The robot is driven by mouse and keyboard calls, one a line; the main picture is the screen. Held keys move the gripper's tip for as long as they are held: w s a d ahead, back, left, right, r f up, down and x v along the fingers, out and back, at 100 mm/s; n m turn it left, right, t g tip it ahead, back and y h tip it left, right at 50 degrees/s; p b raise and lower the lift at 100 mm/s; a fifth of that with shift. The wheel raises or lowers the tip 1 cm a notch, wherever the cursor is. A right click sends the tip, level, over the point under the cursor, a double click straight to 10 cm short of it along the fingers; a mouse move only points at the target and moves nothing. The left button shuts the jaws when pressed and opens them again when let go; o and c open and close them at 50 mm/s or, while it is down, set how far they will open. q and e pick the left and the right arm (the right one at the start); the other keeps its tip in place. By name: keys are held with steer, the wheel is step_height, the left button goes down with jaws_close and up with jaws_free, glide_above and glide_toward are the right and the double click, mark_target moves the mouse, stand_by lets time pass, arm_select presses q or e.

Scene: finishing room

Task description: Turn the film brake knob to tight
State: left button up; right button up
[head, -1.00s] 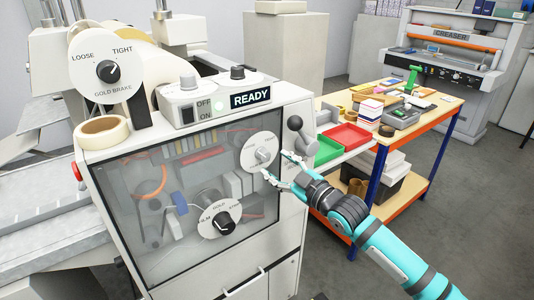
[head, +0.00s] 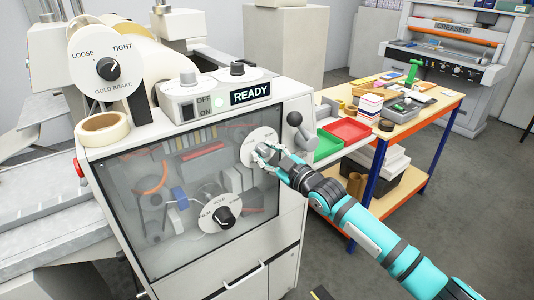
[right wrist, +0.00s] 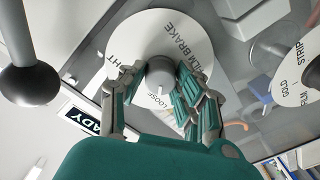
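The film brake knob (right wrist: 159,76) is a grey knob on a round white dial (head: 262,140) on the clear front panel of the machine. In the right wrist view the dial (right wrist: 157,38) reads FILM BRAKE, and the knob's pale mark points down near LOOSE. The other end word is partly covered by a finger. My right gripper (right wrist: 160,74) has its fingers close on both sides of the knob, shut on it. In the head view the right gripper (head: 265,153) covers much of the knob. My left gripper is not in view.
A FILM/GOLD/STRIP dial (head: 221,214) sits lower on the panel. A ball-ended lever (head: 295,120) stands right of the film brake dial. The gold brake dial (head: 106,67) and READY display (head: 250,94) are above. A table (head: 432,110) with trays stands right.

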jaws_close()
steer(key=shift+m, duration=0.3)
steer(key=m+b, duration=0.1)
steer(key=m, duration=0.2)
steer(key=shift+f, duration=0.15)
steer(key=m+b, duration=0.1)
steer(key=m, duration=0.8)
steer(key=shift+m, duration=0.4)
steer(key=shift+m+t+p, duration=0.3)
steer(key=shift+m+p, duration=0.3)
steer(key=shift+m, duration=1.8)
